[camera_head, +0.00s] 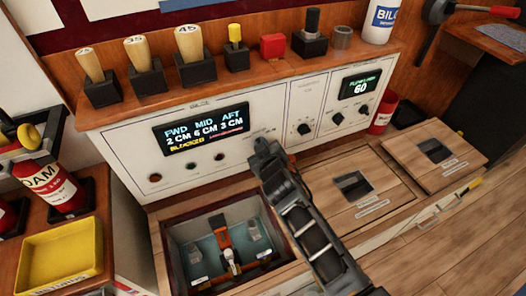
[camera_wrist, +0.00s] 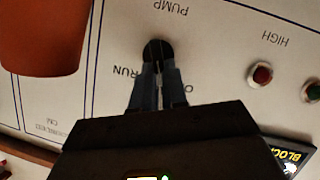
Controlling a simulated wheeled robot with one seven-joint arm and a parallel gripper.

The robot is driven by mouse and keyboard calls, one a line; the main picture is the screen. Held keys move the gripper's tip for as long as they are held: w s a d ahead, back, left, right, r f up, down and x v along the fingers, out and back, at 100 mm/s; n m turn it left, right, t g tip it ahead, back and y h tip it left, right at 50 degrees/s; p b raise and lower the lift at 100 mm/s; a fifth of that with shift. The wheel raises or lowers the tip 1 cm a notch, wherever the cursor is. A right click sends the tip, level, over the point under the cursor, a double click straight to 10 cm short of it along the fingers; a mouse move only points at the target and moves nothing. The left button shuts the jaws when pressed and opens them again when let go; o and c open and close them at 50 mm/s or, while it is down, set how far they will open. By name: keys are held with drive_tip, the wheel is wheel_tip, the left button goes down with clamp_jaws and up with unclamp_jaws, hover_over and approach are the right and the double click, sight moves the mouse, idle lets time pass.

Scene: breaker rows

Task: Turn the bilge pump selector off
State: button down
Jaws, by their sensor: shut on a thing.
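The pump selector (camera_wrist: 158,48) is a dark round knob on the white panel, seen upside down in the wrist view. The word PUMP is printed beside it, with RUN and a partly covered label at its other side. My gripper (camera_wrist: 157,70) is shut on the selector, its two fingers close together at the knob. The fingers hide part of the knob, so its pointing direction is unclear. In the head view my gripper (camera_head: 262,147) is at the white panel (camera_head: 250,100), and my arm covers the selector there.
A display (camera_head: 204,128) shows FWD, MID and AFT readings. Two other dark knobs (camera_head: 304,129) (camera_head: 338,118) lie to the right. An open hatch (camera_head: 160,225) is below left. A red indicator (camera_wrist: 261,75) is near HIGH.

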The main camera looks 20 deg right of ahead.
drive_tip(key=shift+a+f+n+h+b, duration=0.2)
drive_tip(key=shift+n+h+b, duration=0.2)
drive_tip(key=shift+n+b, duration=0.65)
drive_tip(key=shift+a+f+n+h+b, duration=0.2)
drive_tip(key=shift+n+h+b, duration=0.25)
drive_tip(key=shift+b, duration=1.15)
drive_tip(key=shift+r, duration=0.1)
drive_tip(key=c, duration=1.2)
unclamp_jaws()
drive_tip(key=shift+t, duration=0.3)
drive_tip(key=shift+o, duration=0.2)
drive_tip(key=v, duration=0.7)
drive_tip(key=shift+s+a+p, duration=0.15)
drive_tip(key=shift+s+p, duration=0.2)
